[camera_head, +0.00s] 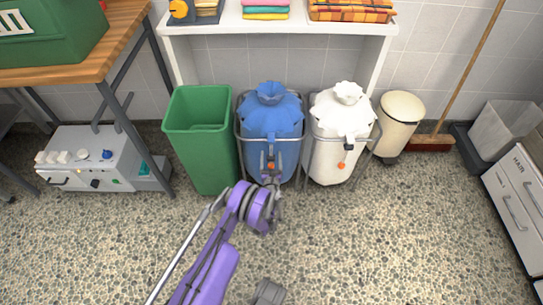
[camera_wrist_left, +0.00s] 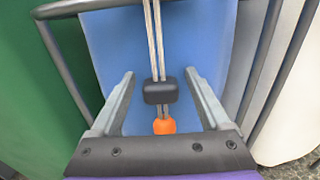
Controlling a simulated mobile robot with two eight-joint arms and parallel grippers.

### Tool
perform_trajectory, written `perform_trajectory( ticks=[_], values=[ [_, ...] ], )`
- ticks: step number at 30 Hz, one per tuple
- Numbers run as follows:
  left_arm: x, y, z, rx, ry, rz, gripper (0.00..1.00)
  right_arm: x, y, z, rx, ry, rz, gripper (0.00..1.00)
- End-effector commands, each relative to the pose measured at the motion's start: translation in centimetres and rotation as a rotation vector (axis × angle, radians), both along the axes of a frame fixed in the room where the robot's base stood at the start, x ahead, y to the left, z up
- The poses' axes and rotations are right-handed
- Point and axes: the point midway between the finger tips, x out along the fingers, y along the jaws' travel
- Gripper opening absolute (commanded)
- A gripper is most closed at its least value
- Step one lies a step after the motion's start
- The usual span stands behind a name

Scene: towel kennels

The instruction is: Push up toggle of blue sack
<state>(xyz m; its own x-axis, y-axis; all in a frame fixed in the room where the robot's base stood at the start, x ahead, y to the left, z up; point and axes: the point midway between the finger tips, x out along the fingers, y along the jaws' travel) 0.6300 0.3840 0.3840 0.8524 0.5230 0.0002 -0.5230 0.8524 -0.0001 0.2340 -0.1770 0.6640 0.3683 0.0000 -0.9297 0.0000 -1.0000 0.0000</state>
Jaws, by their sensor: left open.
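The blue sack (camera_head: 268,122) stands upright in a grey metal frame, gathered at its top, between a green bin and a white sack. In the left wrist view its blue front (camera_wrist_left: 200,48) fills the middle. In the head view the gripper (camera_head: 273,182) is low at the sack's front.
The green bin (camera_head: 200,140) is close on the left and the white sack (camera_head: 338,140) close on the right. A cream bin (camera_head: 400,120) and a broom (camera_head: 470,60) are further right. A white shelf (camera_head: 280,24) is above. The speckled floor in front is clear.

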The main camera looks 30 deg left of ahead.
Motion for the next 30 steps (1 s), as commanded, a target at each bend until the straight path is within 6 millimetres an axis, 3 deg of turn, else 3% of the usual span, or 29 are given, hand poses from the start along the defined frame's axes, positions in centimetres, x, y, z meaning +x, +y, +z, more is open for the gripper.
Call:
perform_trajectory(
  ticks=[2,15,30],
  values=[
    [0.0,0.0,0.0,0.0,0.0,0.0,0.8,-0.01,0.0,-0.01,0.0,0.0,0.0,0.0],
    [0.01,-0.02,0.0,0.0,0.0,0.0,0.01,0.0,0.0,-0.01,0.0,0.0,0.0,0.0],
    [0.02,0.0,0.02,0.0,0.0,0.0,0.0,0.0,0.0,-0.01,0.0,0.0,0.0,0.0]
  ],
)
